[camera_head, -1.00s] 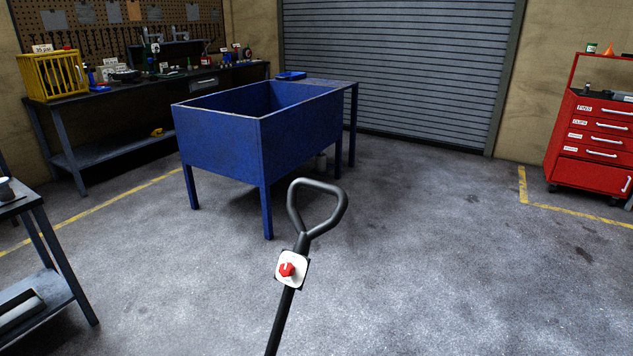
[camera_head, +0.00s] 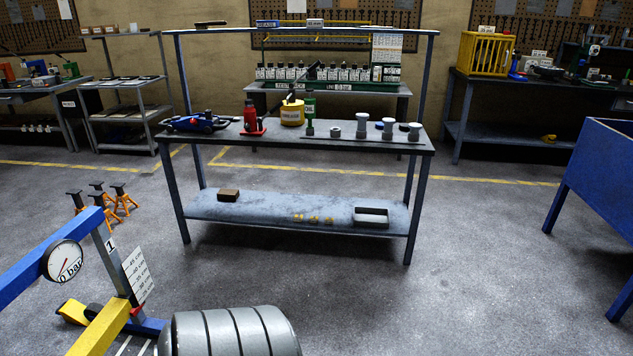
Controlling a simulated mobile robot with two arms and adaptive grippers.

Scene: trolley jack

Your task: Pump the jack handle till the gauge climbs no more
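A round white gauge (camera_head: 64,261) marked "0 bar" sits on the blue frame (camera_head: 30,272) at the lower left. Its needle is red; its exact reading is too small to tell. A white height scale (camera_head: 136,272) in cm hangs beside it. A low blue trolley jack (camera_head: 198,123) lies at the left of the middle workbench (camera_head: 375,146). A red bottle-like jack (camera_head: 251,118) stands to its right. The black loop handle with a red knob, seen earlier, is out of view now. Neither of my grippers is in view.
A large grey ribbed cylinder (camera_head: 232,333) is at the bottom edge, beside a yellow beam (camera_head: 100,328). Orange stands (camera_head: 120,197) are on the floor at left. A blue bin on legs (camera_head: 600,165) is at right. Floor in front of the workbench is clear.

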